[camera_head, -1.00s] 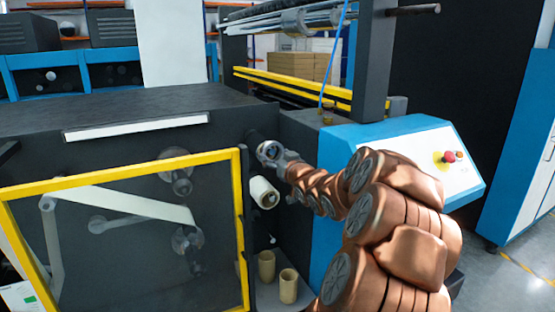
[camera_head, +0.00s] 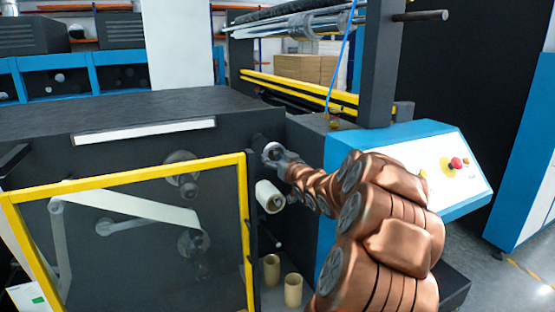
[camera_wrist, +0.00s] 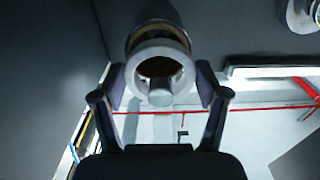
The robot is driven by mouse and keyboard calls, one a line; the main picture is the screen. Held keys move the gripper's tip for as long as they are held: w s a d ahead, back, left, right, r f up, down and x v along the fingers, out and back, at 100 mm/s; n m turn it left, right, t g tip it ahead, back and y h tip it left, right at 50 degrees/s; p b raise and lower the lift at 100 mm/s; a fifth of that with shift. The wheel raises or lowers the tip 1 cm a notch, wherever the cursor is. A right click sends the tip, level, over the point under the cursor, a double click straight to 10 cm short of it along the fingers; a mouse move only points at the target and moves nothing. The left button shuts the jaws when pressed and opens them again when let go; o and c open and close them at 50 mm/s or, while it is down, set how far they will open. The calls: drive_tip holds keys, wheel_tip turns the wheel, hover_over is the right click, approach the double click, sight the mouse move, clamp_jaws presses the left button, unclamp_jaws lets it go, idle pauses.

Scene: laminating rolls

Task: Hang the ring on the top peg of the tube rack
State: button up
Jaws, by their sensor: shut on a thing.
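My gripper (camera_head: 276,157) is at the dark side panel of the machine, at the upper peg position above a white roll (camera_head: 269,197). In the wrist view my gripper (camera_wrist: 159,88) has a finger on each side of a pale ring (camera_wrist: 141,58) and is shut on it. The ring faces the camera. A grey peg end (camera_wrist: 160,97) shows low in its opening and overlaps its lower rim, so the ring looks to be around the peg. A wider dark cylinder (camera_wrist: 155,14) lies right behind the ring. How deep the ring sits, I cannot tell.
Two tan tubes (camera_head: 272,268) stand on a low shelf below the white roll. A yellow-framed clear door (camera_head: 246,215) is close on the left. A blue control console (camera_head: 399,150) stands to the right behind my arm.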

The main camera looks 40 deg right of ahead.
idle(0.3)
drive_tip(key=o, duration=1.2)
drive_tip(key=shift+s, duration=0.1)
drive_tip(key=v, duration=1.1)
drive_tip(key=shift+s+a, duration=0.2)
drive_tip(key=shift+s, duration=0.15)
